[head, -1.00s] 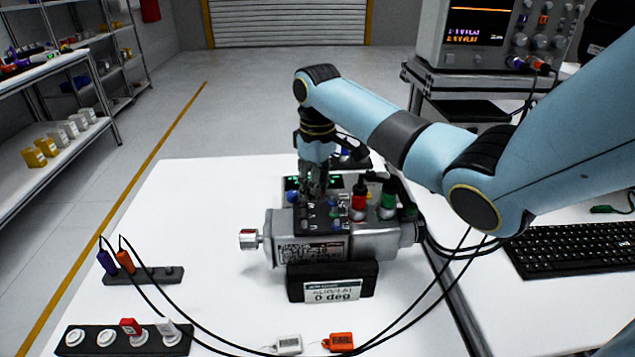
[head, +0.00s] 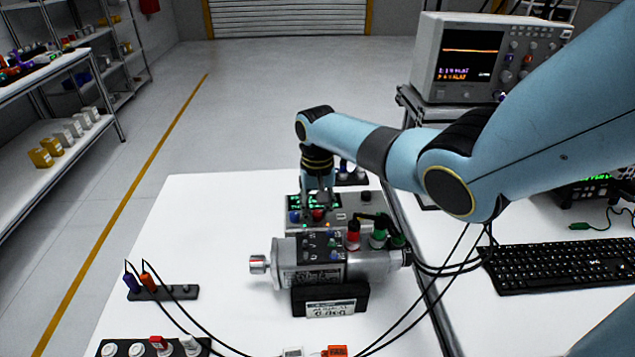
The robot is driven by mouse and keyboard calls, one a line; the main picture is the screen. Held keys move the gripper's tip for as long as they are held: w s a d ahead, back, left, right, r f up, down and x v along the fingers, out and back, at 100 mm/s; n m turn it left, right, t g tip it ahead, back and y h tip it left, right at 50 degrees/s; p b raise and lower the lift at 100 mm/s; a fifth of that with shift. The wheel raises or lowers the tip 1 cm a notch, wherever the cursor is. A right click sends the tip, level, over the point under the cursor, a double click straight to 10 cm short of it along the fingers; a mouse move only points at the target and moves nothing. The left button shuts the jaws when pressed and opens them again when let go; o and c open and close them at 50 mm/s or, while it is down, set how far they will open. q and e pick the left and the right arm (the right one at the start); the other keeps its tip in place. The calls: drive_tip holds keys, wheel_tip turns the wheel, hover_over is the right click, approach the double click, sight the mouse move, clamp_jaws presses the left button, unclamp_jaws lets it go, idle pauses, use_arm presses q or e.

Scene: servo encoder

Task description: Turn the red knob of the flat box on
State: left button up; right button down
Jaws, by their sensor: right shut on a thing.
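The flat box (head: 350,212) is grey and lies on the white table behind the servo motor (head: 370,265). It has a small dark display with green characters (head: 298,201), a blue knob (head: 294,216) and a red knob (head: 318,214). My right gripper (head: 319,208) points down from above, its fingers shut on the red knob at the box's front part. The fingers partly cover the knob, so its angle cannot be read. My left gripper is not in view.
The silver servo stands on a black holder (head: 330,299) with red and green plugs (head: 353,235) and black cables running right. A socket strip (head: 165,293) lies at left. An oscilloscope (head: 480,55) and a keyboard (head: 560,265) are at right. The table left of the box is clear.

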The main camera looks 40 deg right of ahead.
sight(317, 213)
drive_tip(key=shift+w+r+m+p, duration=0.1)
drive_tip(key=shift+m+p, duration=0.2)
drive_tip(key=shift+m, duration=0.3)
drive_tip(key=c, duration=1.1)
unclamp_jaws()
wheel_tip(317, 213, up, 12)
